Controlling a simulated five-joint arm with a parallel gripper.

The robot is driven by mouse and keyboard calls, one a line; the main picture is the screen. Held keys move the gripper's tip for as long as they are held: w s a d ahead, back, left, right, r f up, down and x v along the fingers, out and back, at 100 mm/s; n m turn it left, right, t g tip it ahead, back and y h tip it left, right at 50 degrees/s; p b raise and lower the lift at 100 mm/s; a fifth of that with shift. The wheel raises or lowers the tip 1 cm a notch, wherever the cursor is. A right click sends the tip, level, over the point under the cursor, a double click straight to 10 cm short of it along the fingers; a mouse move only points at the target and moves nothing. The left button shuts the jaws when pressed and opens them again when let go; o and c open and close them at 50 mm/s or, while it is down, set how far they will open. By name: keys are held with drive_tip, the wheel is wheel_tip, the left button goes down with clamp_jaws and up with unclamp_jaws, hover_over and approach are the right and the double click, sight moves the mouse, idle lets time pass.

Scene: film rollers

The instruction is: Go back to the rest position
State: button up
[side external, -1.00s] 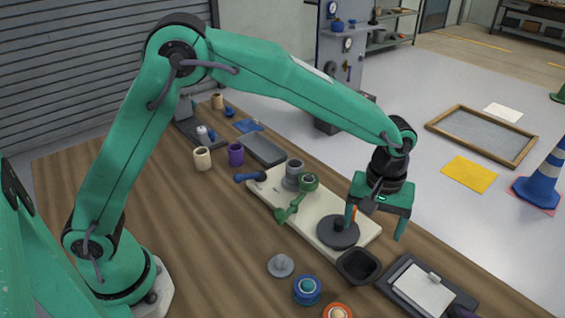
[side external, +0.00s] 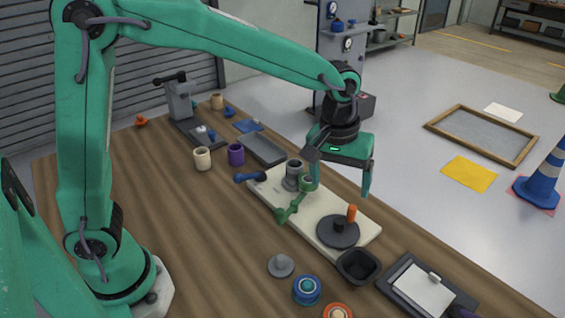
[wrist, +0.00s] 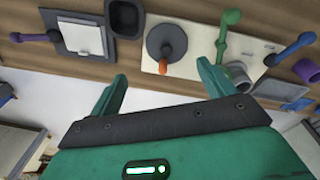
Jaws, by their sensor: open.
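My gripper (side external: 340,182) is open and empty in the side view, raised above the far edge of the workbench behind the cream base plate (side external: 343,238). In the wrist view both green fingers of my gripper (wrist: 160,80) stand apart with nothing between them. On the plate are a grey disc (side external: 337,232) with an orange peg (side external: 351,213), a green crank arm (side external: 290,208) and a grey cylinder (side external: 294,173). The grey disc also shows in the wrist view (wrist: 168,40). One finger partly overlaps the green arm's upper end in the side view.
A black bin (side external: 359,266) and a clipboard (side external: 423,290) lie right of the plate. A grey cap (side external: 280,265), a blue roller (side external: 307,290), cream (side external: 202,158) and purple cups (side external: 236,154) stand on the wooden workbench (side external: 160,210). The bench's left part is largely clear.

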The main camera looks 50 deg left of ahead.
drive_tip(key=s+a+r+m+t, duration=0.2)
drive_tip(key=s+a+r, duration=0.1)
drive_tip(key=s+a, duration=0.5)
drive_tip(key=s+a+r+m+t, duration=0.2)
drive_tip(key=s+a, duration=0.6)
drive_tip(key=s, duration=0.2)
drive_tip(key=shift+s+a+r+m+y, duration=0.3)
drive_tip(key=shift+s+r, duration=0.1)
drive_tip(key=w+d+m+g, duration=0.25)
drive_tip(key=w+d, duration=0.25)
drive_tip(key=w, duration=0.9)
drive_tip(key=w+d+f+m, duration=0.1)
drive_tip(key=w+d+f, duration=0.2)
drive_tip(key=w, duration=0.1)
drive_tip(key=w+d+f+m+g, duration=0.1)
drive_tip(key=w+d+f, duration=0.2)
drive_tip(key=w+f, duration=0.1)
drive_tip(key=w+d+f+m+g, duration=0.1)
drive_tip(key=w+d+f, duration=0.2)
drive_tip(key=w+d, duration=0.1)
drive_tip(key=shift+f+g, duration=0.25)
drive_tip(key=shift+w+d+f+m, duration=0.25)
drive_tip(key=shift+w+d+f, duration=0.05)
drive_tip(key=shift+f, duration=0.2)
